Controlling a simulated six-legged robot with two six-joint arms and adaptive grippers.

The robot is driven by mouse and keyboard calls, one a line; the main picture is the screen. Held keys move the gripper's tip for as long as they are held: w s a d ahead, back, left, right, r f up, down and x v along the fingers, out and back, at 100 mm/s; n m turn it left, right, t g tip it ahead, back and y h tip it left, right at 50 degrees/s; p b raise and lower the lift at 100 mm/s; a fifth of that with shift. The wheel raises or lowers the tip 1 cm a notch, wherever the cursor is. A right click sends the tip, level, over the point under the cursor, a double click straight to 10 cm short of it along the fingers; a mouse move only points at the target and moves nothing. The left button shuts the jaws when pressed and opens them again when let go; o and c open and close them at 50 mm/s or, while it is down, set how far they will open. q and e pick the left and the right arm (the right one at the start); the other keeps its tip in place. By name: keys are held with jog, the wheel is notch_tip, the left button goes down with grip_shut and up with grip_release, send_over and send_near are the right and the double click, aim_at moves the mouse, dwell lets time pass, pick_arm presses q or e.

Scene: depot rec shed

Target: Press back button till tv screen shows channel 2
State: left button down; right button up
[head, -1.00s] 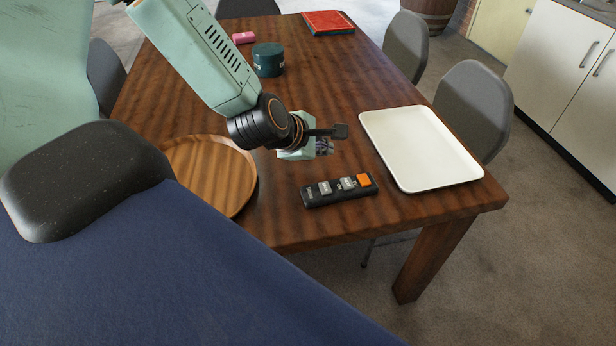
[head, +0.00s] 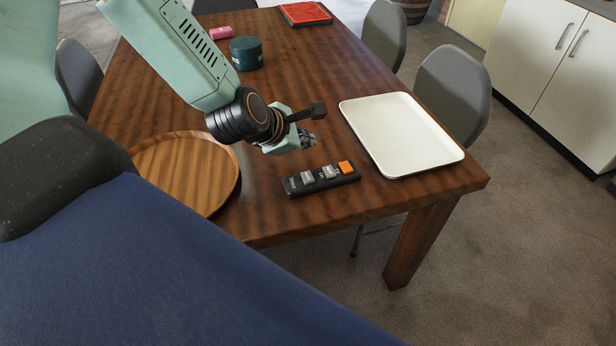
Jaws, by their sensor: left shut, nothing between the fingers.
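The black remote (head: 321,180) lies on the wooden table near its front edge. It has two grey buttons and one orange button (head: 345,167) at its right end; the labels are too small to read. My left gripper (head: 318,110) is shut and empty. It is above the table, beyond the remote in the picture and apart from it. The tv screen is not in view. My right gripper is not in view.
A white tray (head: 400,134) lies right of the remote and a round wooden tray (head: 190,170) lies left of it. A dark green tin (head: 246,54), a pink item (head: 221,33) and a red book (head: 305,13) lie farther back. Grey chairs (head: 455,90) stand around the table.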

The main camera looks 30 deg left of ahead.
pick_arm(q)
jog(key=b, duration=0.6)
send_over(305, 179)
notch_tip(305, 179, down, 7)
jog(key=shift+r, duration=0.1)
jog(key=shift+f+b, duration=0.45)
jog(key=shift+f, duration=0.2)
jog(key=shift+d, duration=0.1)
dwell(0.4)
jog(key=shift+f+b, duration=0.45)
jog(key=shift+b, duration=0.1)
